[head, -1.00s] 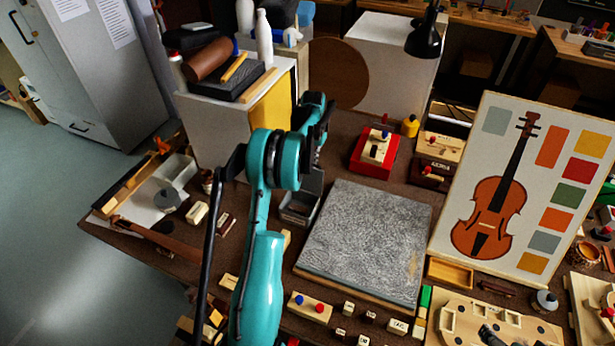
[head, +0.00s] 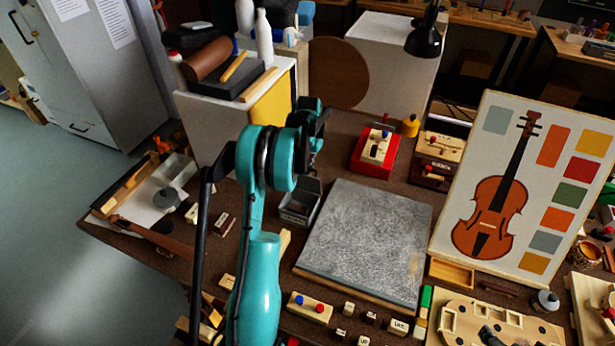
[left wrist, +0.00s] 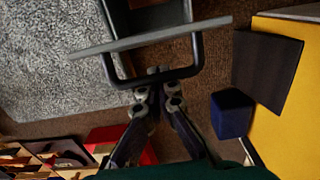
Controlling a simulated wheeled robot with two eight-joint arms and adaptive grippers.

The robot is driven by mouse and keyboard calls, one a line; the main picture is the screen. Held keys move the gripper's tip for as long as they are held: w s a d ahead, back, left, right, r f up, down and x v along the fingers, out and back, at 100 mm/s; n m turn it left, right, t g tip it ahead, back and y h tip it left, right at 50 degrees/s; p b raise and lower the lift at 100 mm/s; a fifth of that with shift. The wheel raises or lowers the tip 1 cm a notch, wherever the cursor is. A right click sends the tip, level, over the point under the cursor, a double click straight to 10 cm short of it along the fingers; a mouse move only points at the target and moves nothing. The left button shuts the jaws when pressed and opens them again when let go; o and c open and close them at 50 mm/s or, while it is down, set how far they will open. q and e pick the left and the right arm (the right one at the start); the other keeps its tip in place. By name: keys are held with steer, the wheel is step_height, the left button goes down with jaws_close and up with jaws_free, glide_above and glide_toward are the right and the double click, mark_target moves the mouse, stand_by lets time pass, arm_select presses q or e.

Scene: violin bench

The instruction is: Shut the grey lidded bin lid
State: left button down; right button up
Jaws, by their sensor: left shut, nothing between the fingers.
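The grey lidded bin (head: 298,208) stands on the bench, left of the textured grey slab. Its lid (head: 313,186) is raised, and the bin's dark inside shows. In the left wrist view the lid (left wrist: 150,38) is a thin grey plate seen nearly edge-on, across the dark bin frame (left wrist: 117,72). My left gripper (head: 314,138) is at the far side of the bin, partly hidden by my teal arm. In the left wrist view its fingertips (left wrist: 159,72) are together and empty, close to the frame; contact is not clear. My right gripper is not in view.
The grey slab (head: 368,240) lies right of the bin. A red box (head: 374,155) is behind the slab. A white cabinet (head: 215,130) with a yellow side stands behind left. A dark blue block (left wrist: 232,113) shows near the gripper. Small labelled blocks lie in front.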

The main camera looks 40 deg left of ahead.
mark_target(305, 184)
arm_select(q)
steer(key=shift+s+d, duration=0.25)
steer(key=shift+s, duration=0.5)
steer(key=shift+s+d, duration=0.2)
steer(key=shift+s, duration=0.55)
steer(key=shift+s+d, duration=0.25)
steer(key=shift+s, duration=0.5)
step_height(305, 184, up, 10)
steer(key=w+p, duration=0.1)
steer(key=p, duration=0.5)
steer(key=shift+a, duration=0.2)
steer(key=shift+w, duration=0.15)
steer(key=s+d+r+m+t+y+b, duration=0.1)
steer(key=s+d+r+t+b, duration=0.2)
steer(key=d, duration=0.6)
steer(key=s+d+r+m, duration=0.1)
steer(key=s+d+r, duration=0.3)
steer(key=d, duration=0.6)
steer(key=s+d+f+m+t+h+b, duration=0.1)
steer(key=s+d+f+t+b, duration=0.2)
steer(key=s+d, duration=0.9)
steer(key=shift+d+m+t, duration=0.3)
steer(key=shift+t, duration=0.3)
